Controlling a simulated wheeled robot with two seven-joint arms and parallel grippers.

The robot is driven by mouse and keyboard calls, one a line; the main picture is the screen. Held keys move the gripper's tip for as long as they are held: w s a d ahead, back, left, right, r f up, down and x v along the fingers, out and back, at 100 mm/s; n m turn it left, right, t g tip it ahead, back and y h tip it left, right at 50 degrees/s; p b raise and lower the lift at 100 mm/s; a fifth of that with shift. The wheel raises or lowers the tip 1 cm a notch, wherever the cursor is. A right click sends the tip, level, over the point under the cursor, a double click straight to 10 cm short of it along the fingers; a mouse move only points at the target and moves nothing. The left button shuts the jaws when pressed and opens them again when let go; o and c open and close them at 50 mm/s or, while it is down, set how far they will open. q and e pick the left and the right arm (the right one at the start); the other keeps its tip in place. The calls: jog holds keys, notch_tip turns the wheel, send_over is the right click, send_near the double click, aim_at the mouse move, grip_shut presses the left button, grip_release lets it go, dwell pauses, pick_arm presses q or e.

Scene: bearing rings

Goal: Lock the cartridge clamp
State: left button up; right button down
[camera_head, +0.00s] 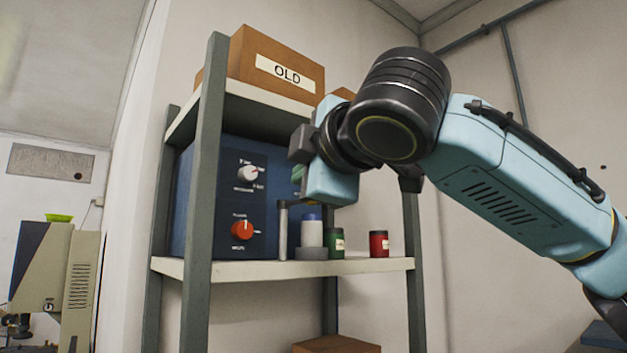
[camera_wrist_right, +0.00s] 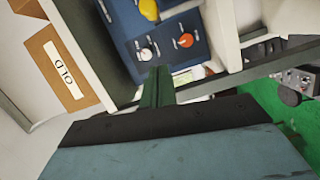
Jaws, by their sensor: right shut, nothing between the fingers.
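A blue cabinet (camera_head: 228,165) stands on the shelf, with a white knob (camera_head: 248,174) above a red-orange knob (camera_head: 242,230), each beside small print too blurred to read surely. The wrist view shows the white knob (camera_wrist_right: 145,53), the red-orange knob (camera_wrist_right: 186,40) and a yellow knob (camera_wrist_right: 149,9). I cannot tell which part is the cartridge clamp. My right gripper (camera_wrist_right: 158,72) is shut and empty, its tips appearing close to the white knob in the wrist view; the gap is unclear. In the head view its wrist hides the cabinet's right side. My left gripper is out of view.
A white-and-blue cylinder (camera_head: 311,234) stands by a grey post (camera_head: 283,230) on the shelf. A green can (camera_head: 336,243) and red can (camera_head: 379,244) stand to the right. An OLD box (camera_head: 277,70) sits above; a grey shelf upright (camera_head: 205,190) stands left.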

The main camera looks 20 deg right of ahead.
jog(key=w+d+p, duration=0.2)
jog(key=w+d, duration=0.1)
jog(key=w, duration=0.3)
jog(key=shift+w+f+p, duration=0.2)
jog(key=shift+f+p, duration=0.1)
jog(key=shift+f, duration=0.1)
